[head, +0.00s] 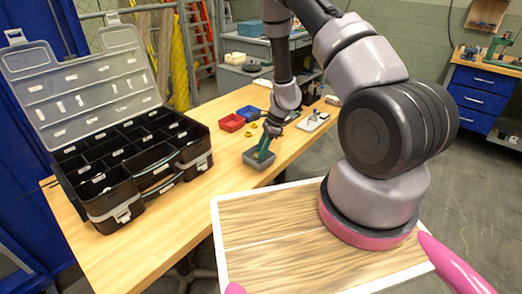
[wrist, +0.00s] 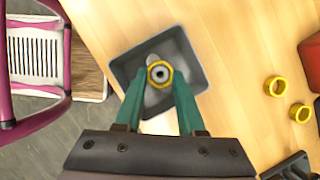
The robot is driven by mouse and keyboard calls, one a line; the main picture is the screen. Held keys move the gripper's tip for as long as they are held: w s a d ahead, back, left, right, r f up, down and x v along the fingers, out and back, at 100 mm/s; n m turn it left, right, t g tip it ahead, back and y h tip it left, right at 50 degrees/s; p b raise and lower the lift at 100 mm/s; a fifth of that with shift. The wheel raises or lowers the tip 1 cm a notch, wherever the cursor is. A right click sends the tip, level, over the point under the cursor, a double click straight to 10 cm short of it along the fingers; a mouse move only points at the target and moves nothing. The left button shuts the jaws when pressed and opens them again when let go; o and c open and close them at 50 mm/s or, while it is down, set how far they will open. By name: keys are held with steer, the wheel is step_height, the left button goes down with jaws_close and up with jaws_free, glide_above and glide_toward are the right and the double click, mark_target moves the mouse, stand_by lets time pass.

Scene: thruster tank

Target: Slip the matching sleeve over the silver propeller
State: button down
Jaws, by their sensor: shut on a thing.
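My gripper (wrist: 160,80) points down over a small grey tray (wrist: 122,70), and its teal fingers are shut on a yellow ring-shaped sleeve (wrist: 159,84). A silver-grey piece, apparently the propeller (wrist: 153,58), shows through the sleeve's opening and just beyond its rim in the wrist view. I cannot tell whether the sleeve is around it or still above it. In the head view my gripper (head: 265,147) reaches into the grey tray (head: 258,161), and the sleeve and propeller are hidden there. Two more yellow rings (wrist: 276,86) (wrist: 300,113) lie loose on the table.
A red bin (head: 232,122) and a blue bin (head: 248,113) stand behind the grey tray. A pale tray (head: 313,121) with small items lies to the right. An open black toolbox (head: 130,160) fills the table's left. Bare wood lies in front of the grey tray.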

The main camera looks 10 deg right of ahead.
steer(key=shift+f, duration=0.15)
steer(key=shift+c, duration=2.1)
jaws_free()
steer(key=a+v, duration=0.1)
steer(key=v, duration=1.3)
steer(key=shift+r, duration=0.5)
